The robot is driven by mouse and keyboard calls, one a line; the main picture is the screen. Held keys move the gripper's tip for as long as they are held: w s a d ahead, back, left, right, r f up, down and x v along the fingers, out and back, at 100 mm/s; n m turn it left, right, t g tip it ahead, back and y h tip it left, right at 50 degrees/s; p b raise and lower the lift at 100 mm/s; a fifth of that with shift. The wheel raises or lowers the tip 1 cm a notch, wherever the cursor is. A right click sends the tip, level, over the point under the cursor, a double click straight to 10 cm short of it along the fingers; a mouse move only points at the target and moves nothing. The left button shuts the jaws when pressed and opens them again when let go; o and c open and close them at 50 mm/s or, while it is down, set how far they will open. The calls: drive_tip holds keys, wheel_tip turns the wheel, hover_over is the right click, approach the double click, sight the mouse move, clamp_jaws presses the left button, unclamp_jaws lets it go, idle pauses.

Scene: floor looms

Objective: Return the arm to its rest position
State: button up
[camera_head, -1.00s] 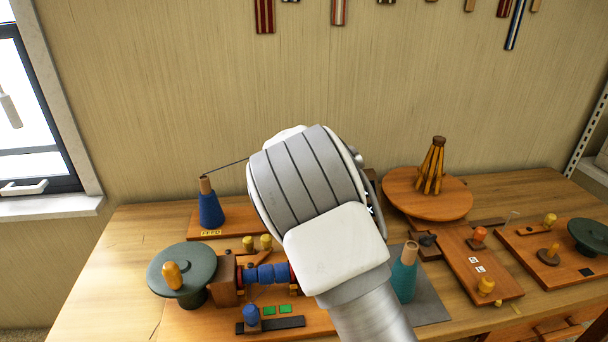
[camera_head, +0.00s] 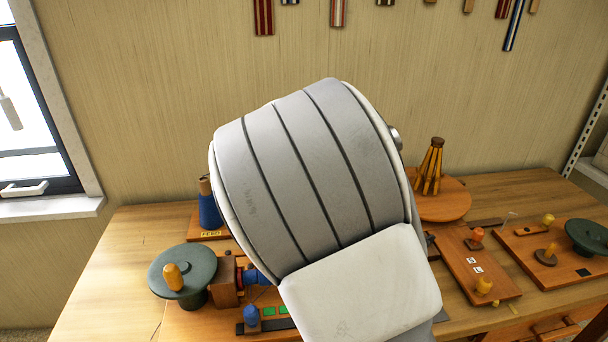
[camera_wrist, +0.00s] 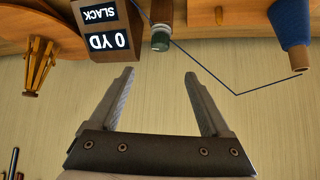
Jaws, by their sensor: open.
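My gripper (camera_wrist: 160,90) shows in the wrist view with its two fingers spread apart and nothing between them. In that view, which is upside down, the fingers stand against the plain wall. My arm fills the middle of the head view and hides my gripper there. It also hides the middle of the workbench and part of the blue yarn cone (camera_head: 209,208). That cone shows at the upper right of the wrist view (camera_wrist: 292,25), with a dark blue thread running from its tip.
A dark green crank wheel (camera_head: 190,268) stands at the bench's left. A round wooden turntable (camera_head: 445,204) and boards with knobs (camera_head: 470,262) are at the right. A box reading "0 YD SLACK" (camera_wrist: 105,25) shows in the wrist view. The wall above the bench is clear below hanging strips (camera_head: 337,14).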

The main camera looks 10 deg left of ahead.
drive_tip(key=s+d+r+m+g+y+p, duration=0.1)
drive_tip(key=s+d+r+p, duration=0.1)
drive_tip(key=s+d+r, duration=0.5)
drive_tip(key=s+d+r+m+g+p, duration=0.1)
drive_tip(key=s+d+r+g+p, duration=0.3)
drive_tip(key=d, duration=0.6)
drive_tip(key=s+d+r, duration=0.1)
drive_tip(key=s+d, duration=0.2)
drive_tip(key=s, duration=0.5)
drive_tip(key=s+d+r+n+t+h+p, duration=0.1)
drive_tip(key=s+d, duration=0.1)
drive_tip(key=s, duration=0.6)
drive_tip(key=s+d+r, duration=0.2)
drive_tip(key=s+d, duration=0.1)
drive_tip(key=s, duration=0.5)
drive_tip(key=shift+s+d+t, duration=0.3)
drive_tip(key=shift+w, duration=0.1)
